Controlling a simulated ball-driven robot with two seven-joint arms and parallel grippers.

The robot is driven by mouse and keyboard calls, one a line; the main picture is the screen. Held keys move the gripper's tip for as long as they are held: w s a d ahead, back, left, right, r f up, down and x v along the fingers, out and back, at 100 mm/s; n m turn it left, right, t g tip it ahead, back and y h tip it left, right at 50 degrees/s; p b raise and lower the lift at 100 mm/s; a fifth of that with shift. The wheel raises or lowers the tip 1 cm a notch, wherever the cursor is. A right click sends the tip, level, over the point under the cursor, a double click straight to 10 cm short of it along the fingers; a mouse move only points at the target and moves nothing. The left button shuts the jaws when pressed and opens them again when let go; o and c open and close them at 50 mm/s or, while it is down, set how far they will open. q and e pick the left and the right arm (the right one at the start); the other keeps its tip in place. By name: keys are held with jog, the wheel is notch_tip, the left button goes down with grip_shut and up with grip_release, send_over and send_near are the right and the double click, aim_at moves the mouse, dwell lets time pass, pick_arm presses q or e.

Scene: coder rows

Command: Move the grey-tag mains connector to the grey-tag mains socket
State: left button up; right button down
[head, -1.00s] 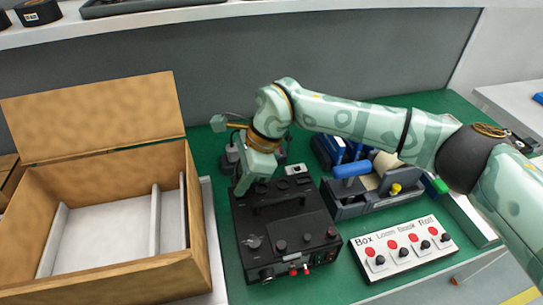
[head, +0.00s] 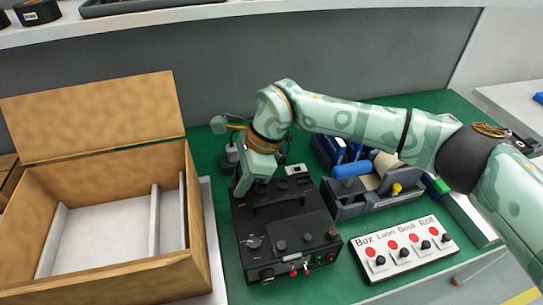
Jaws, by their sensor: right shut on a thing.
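My right gripper (head: 243,185) points down at the back left part of a black box with knobs and sockets (head: 285,235). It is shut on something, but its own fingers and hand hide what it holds. I cannot make out the grey-tag mains connector or the grey-tag mains socket; the area behind and under the hand is covered. Dark items (head: 229,160) show partly behind the hand at the back of the box. My left gripper is not in view.
An open wooden box (head: 95,272) stands at the left. A grey device with a blue handle (head: 345,208) is right of the black box. A white panel with red and black buttons (head: 405,265) lies in front of it. A shelf (head: 250,9) runs above.

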jog(key=shift+f, duration=0.5)
dwell(0.5)
jog(key=c, duration=1.1)
grip_release()
jog(key=p+v, duration=0.3)
jog(key=v, duration=1.3)
jog(key=shift+d+r, duration=0.1)
